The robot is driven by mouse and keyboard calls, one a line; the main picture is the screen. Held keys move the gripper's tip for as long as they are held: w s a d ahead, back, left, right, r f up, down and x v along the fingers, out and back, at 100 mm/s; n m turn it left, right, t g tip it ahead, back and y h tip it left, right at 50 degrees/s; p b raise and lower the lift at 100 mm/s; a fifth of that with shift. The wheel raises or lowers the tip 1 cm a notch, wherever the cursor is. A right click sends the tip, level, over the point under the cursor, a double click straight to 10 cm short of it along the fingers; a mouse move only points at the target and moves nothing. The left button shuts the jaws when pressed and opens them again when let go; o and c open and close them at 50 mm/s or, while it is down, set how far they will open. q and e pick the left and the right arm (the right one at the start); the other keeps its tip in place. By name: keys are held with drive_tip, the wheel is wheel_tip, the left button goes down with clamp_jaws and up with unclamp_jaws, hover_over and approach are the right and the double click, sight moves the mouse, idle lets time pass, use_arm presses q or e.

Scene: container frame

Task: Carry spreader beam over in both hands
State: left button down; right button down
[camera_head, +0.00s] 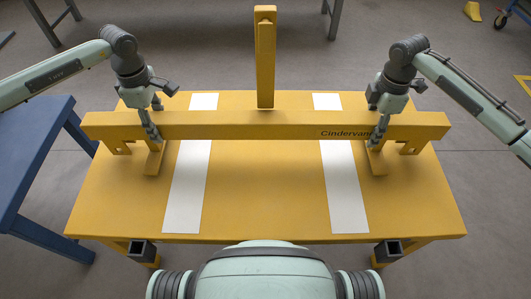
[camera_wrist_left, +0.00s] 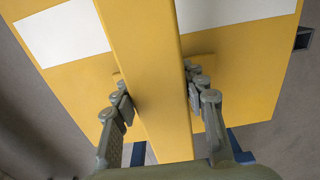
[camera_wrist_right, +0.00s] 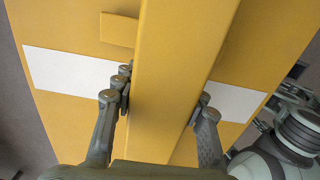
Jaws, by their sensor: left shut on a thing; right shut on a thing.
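The spreader beam (camera_head: 265,125) is a long yellow bar with dark lettering near its right end. It lies crosswise over the yellow table (camera_head: 265,205), about level from left to right. My left gripper (camera_head: 151,131) is shut on the beam near its left end; in the left wrist view its fingers (camera_wrist_left: 160,100) straddle the beam (camera_wrist_left: 150,60). My right gripper (camera_head: 379,131) is shut on the beam near its right end; in the right wrist view its fingers (camera_wrist_right: 163,105) lie on both sides of the beam (camera_wrist_right: 180,60). I cannot tell whether the beam touches its supports.
Yellow supports (camera_head: 153,163) (camera_head: 376,163) show under both beam ends. A yellow upright post (camera_head: 265,65) stands behind the beam's middle. Two white strips (camera_head: 187,190) (camera_head: 345,190) run front to back on the table. A blue table (camera_head: 35,150) stands at left.

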use_arm(q)
drive_tip(key=shift+w+f+b, duration=0.15)
drive_tip(key=shift+f+b, duration=0.55)
use_arm(e)
drive_tip(key=shift+w+f, duration=0.15)
drive_tip(key=shift+f, duration=0.5)
use_arm(q)
drive_tip(key=c, duration=0.9)
unclamp_jaws()
drive_tip(key=shift+s, duration=0.2)
use_arm(e)
drive_tip(key=c, duration=0.9)
unclamp_jaws()
drive_tip(key=shift+s, duration=0.2)
use_arm(q)
drive_tip(key=shift+o, duration=0.2)
drive_tip(key=shift+r, duration=0.1)
use_arm(e)
drive_tip(key=shift+o, duration=0.2)
use_arm(q)
wheel_tip(320, 180, up, 12)
drive_tip(key=shift+f, duration=0.1)
use_arm(e)
drive_tip(key=shift+r, duration=0.35)
wheel_tip(320, 180, up, 11)
drive_tip(key=shift+r, duration=0.2)
